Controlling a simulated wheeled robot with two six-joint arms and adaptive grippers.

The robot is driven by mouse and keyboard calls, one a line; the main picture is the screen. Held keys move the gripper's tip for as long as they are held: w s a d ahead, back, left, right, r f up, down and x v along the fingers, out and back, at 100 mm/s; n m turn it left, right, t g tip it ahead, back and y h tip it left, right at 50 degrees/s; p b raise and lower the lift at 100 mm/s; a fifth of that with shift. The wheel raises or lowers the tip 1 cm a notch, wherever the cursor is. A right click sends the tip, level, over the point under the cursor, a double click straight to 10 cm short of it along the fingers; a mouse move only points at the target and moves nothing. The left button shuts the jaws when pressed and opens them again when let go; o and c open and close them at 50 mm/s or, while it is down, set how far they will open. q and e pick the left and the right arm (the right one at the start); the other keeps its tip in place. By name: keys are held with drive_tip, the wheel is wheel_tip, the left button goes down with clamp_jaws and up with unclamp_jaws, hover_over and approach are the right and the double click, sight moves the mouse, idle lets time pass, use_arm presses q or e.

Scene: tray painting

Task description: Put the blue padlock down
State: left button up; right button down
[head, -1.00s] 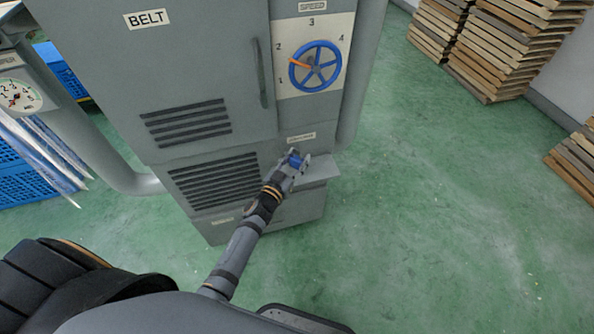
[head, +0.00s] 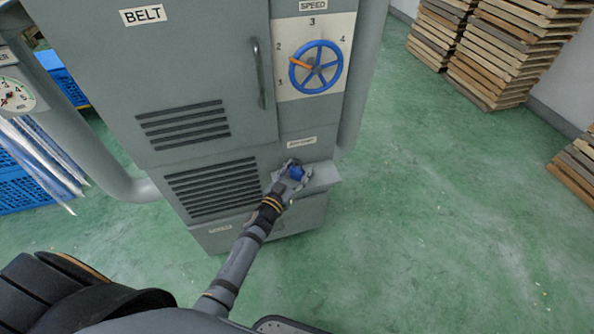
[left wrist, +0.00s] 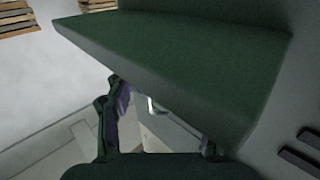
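The blue padlock (head: 297,173) is on or just over the small grey shelf (head: 322,177) at the front of the grey machine, under a small label. My left gripper (head: 296,171) is at the shelf with its fingers spread apart on either side of the padlock. In the left wrist view the fingers (left wrist: 160,125) are wide apart. A bluish part and a bright metal bit, likely the shackle (left wrist: 153,105), show between them, partly hidden by the shelf (left wrist: 190,60). I cannot tell whether a finger touches the padlock. My right gripper is not in view.
The machine carries a BELT label, a door handle (head: 261,75), vents and a blue SPEED wheel (head: 316,67) above the shelf. A grey pipe (head: 110,170) is at left. Wooden pallets (head: 490,50) stand at right. The green floor between is clear.

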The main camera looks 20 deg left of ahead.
use_arm(q)
drive_tip(key=shift+o, duration=0.4)
drive_tip(key=shift+s+r, duration=0.15)
drive_tip(key=s+a, duration=0.2)
drive_tip(key=s, duration=0.9)
drive_tip(key=shift+s+a, duration=0.15)
drive_tip(key=shift+s, duration=0.1)
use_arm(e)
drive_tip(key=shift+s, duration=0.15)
